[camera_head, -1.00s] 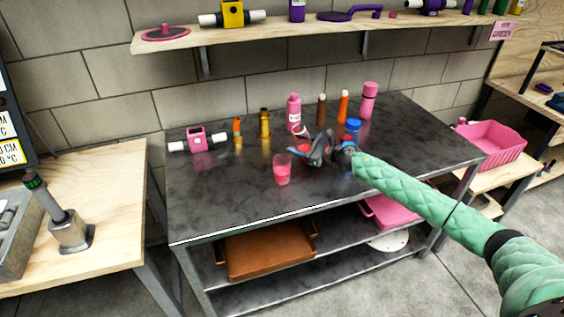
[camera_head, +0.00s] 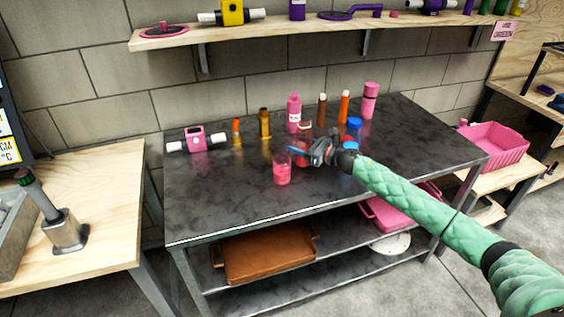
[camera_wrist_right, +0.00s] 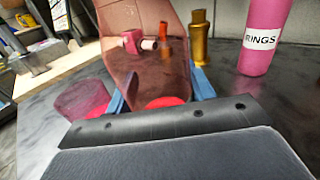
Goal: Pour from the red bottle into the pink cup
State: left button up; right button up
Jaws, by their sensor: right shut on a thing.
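The red bottle (camera_wrist_right: 160,65) is see-through and reddish, with deeper red at its bottom, and fills the middle of the right wrist view. My right gripper (camera_head: 303,151) is shut on it, with blue fingers on both sides. In the head view the bottle (camera_head: 303,143) is small and partly hidden by the gripper. It looks close to upright. The pink cup (camera_head: 282,172) stands on the dark table, just left of the gripper, with pink-red in its lower part. It also shows at the left of the wrist view (camera_wrist_right: 83,98). My left gripper is out of view.
A pink labelled bottle (camera_head: 293,110), brown (camera_head: 322,110) and orange (camera_head: 343,107) bottles and a pink bottle (camera_head: 369,103) stand behind. A gold bottle (camera_head: 265,124) and a pink block (camera_head: 196,139) are at back left. The table (camera_head: 220,208) is clear at front left.

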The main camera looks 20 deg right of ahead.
aim_at(300, 133)
jog(key=shift+r+p, duration=1.5)
jog(key=shift+r, duration=1.05)
jog(key=shift+f, duration=0.1)
